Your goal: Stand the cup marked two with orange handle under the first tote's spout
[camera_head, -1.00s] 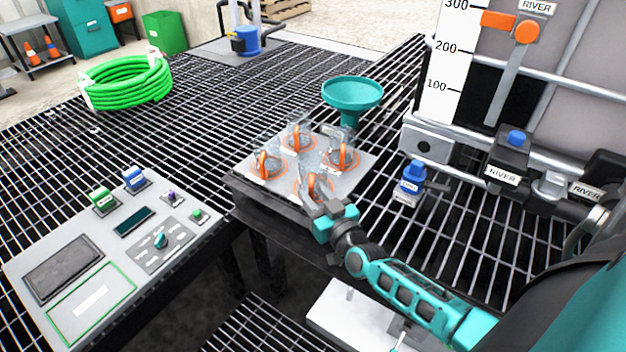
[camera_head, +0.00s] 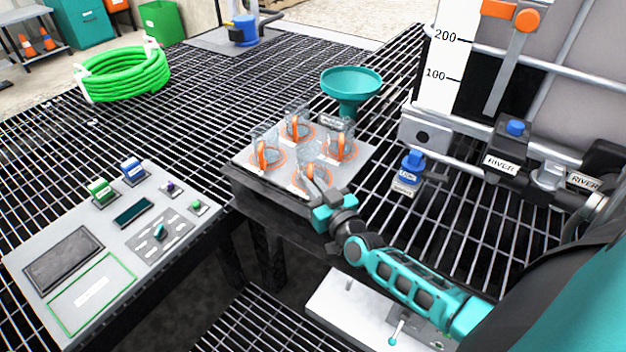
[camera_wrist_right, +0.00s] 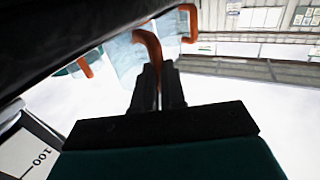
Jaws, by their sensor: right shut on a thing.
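Several clear cups with orange handles stand on a grey plate (camera_head: 258,178) with orange rings. My right gripper (camera_head: 318,192) is at the plate's front edge, shut on the orange handle of the front cup (camera_head: 312,158). In the right wrist view the fingers (camera_wrist_right: 158,85) close on this orange handle (camera_wrist_right: 148,45). The cup looks upright; I cannot tell if it touches the plate. No number on it can be read. The tote marked RIVER (camera_head: 590,75) stands at the right, with its valve and spout (camera_head: 552,180) low on its front. My left gripper is not in view.
A teal funnel (camera_head: 351,82) stands behind the cups. A control panel (camera_head: 165,262) is at the left. A green hose coil (camera_head: 122,73) lies at the back left. Open grating lies beyond the plate.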

